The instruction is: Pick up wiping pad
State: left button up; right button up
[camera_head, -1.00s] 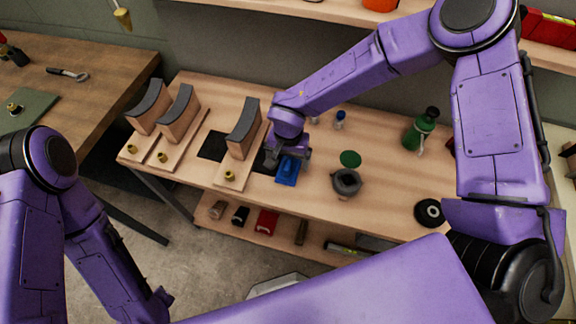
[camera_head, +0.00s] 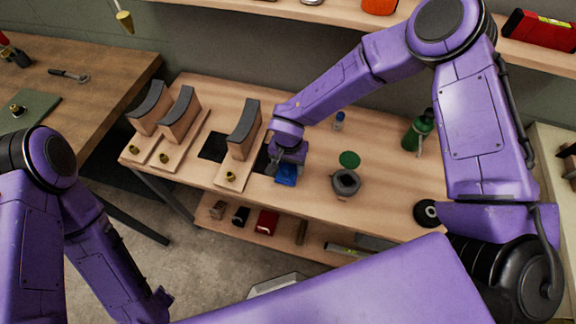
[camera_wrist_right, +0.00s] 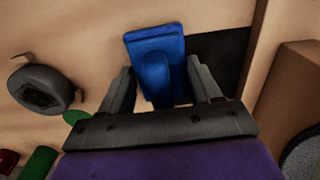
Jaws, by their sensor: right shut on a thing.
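The wiping pad (camera_head: 287,177) is blue and sits on the wooden workbench (camera_head: 310,205), to the right of the nearest curved block. My right gripper (camera_head: 286,163) is directly above it. In the right wrist view, the pad (camera_wrist_right: 153,47) is a blue rectangular plate with a raised blue grip. The fingers of my right gripper (camera_wrist_right: 162,80) are on either side of that grip and shut on it. Whether the pad is clear of the bench cannot be told. My left arm shows at the lower left, but its gripper is not visible.
A curved block (camera_head: 243,130) on a wooden base stands left of the pad, beside black squares. A dark grey pot (camera_head: 346,183), a green disc (camera_head: 350,159), a green bottle (camera_head: 417,132) and a black roll (camera_head: 427,213) are to the right. Bare bench lies between.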

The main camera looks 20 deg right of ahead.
aim_at(287, 179)
notch_tip(287, 179, up, 3)
jog(key=shift+f, duration=0.1)
jog(key=s+r, duration=0.1)
jog(key=s+a+r+b, duration=0.1)
jog(key=s+r, duration=0.1)
jog(key=r, duration=0.1)
jog(key=shift+s+a+r, duration=0.1)
jog(key=shift+s+a, duration=0.15)
jog(key=s+a+r+b, duration=0.1)
jog(key=s+a+r, duration=0.1)
jog(key=s, duration=0.2)
jog(key=s+a+r+b, duration=0.1)
jog(key=s+a+r, duration=0.1)
jog(key=s, duration=0.3)
jog(key=shift+s+r, duration=0.3)
jog(key=shift+r, duration=0.5)
